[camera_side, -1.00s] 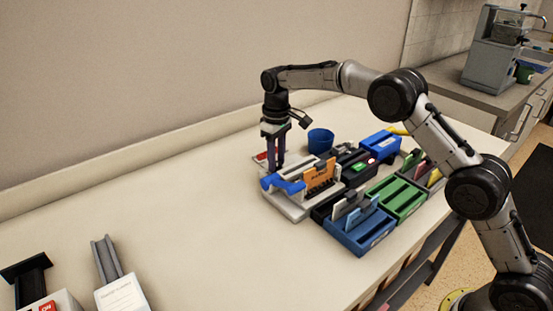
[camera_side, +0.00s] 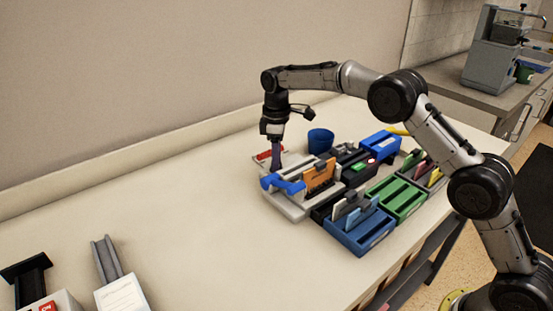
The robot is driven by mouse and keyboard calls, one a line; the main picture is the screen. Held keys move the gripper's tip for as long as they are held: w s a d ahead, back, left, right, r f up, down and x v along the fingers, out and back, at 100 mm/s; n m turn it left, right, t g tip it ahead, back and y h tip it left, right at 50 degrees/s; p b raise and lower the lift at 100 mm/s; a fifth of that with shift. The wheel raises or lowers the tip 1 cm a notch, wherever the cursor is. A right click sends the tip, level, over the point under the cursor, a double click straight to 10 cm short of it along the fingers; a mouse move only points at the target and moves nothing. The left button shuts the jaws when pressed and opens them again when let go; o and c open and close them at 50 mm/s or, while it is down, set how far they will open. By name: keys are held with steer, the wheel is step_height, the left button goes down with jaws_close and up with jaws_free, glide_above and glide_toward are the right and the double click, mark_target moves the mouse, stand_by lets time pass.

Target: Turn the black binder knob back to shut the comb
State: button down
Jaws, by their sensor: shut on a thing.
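The comb binder (camera_side: 290,208) is a pale grey machine with a blue handle (camera_side: 285,184) along its front. It stands on the worktop with an orange booklet (camera_side: 320,172) upright in it. My gripper (camera_side: 277,168) points straight down at the binder's left back end, just behind the blue handle. Its fingers are seen edge-on, one in front of the other, and are shut on the black knob. The knob itself is hidden behind the fingers and handle, so its angle cannot be read.
A blue cup (camera_side: 320,141) stands behind the binder. A blue tray (camera_side: 358,236), a green tray (camera_side: 397,197) and other card trays crowd its right side. A red and white item (camera_side: 264,155) lies behind my gripper. The worktop at left and front is mostly clear.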

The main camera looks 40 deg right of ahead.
steer(key=shift+r, duration=0.1)
steer(key=c, duration=0.5)
jaws_free()
steer(key=shift+r, duration=6.85)
